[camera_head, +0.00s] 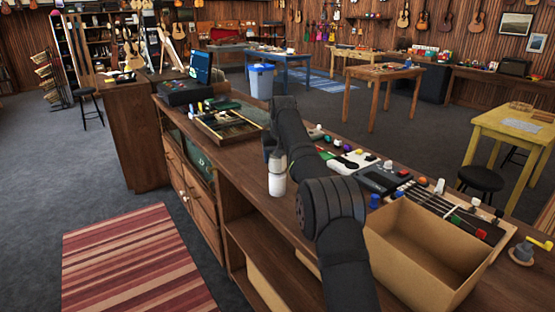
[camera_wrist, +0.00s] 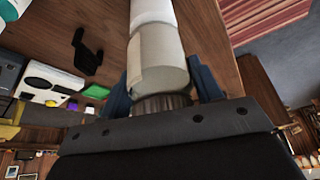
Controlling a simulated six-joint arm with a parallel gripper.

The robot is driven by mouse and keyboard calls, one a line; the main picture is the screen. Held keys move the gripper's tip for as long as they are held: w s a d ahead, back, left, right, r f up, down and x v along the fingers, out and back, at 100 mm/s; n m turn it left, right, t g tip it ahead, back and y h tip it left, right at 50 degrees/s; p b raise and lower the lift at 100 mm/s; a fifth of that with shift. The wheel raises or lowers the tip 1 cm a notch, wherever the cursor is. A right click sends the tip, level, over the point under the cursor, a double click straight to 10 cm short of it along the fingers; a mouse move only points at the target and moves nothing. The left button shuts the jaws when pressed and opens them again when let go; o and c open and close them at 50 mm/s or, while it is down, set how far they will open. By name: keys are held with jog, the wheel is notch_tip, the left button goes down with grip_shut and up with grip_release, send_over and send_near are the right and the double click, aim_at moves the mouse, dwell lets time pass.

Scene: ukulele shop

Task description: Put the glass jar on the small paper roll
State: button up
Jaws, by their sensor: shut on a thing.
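My gripper (camera_wrist: 160,92) is shut on the glass jar (camera_wrist: 160,62), with blue fingers on either side of its dark ribbed lid. The jar has a pale grey body and hangs below the gripper. In the head view the jar (camera_head: 277,162) is upright near the counter's front edge, its top hidden by my gripper (camera_head: 270,146). The small white paper roll (camera_head: 277,186) stands directly beneath the jar. The roll (camera_wrist: 151,12) lines up with the jar's base in the wrist view. They seem to meet, but I cannot tell if the jar's weight rests on it.
The wooden counter (camera_head: 240,190) has a free strip around the roll. A tool tray (camera_head: 225,128) lies behind to the left. A white device (camera_head: 350,161), several small coloured items and an open cardboard box (camera_head: 425,235) are to the right.

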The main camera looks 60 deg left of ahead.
jog(key=shift+f, duration=0.45)
jog(key=shift+f, duration=0.2)
jog(key=o, duration=1.3)
jog(key=shift+o, duration=0.2)
jog(key=v, duration=1.2)
jog(key=shift+r, duration=0.15)
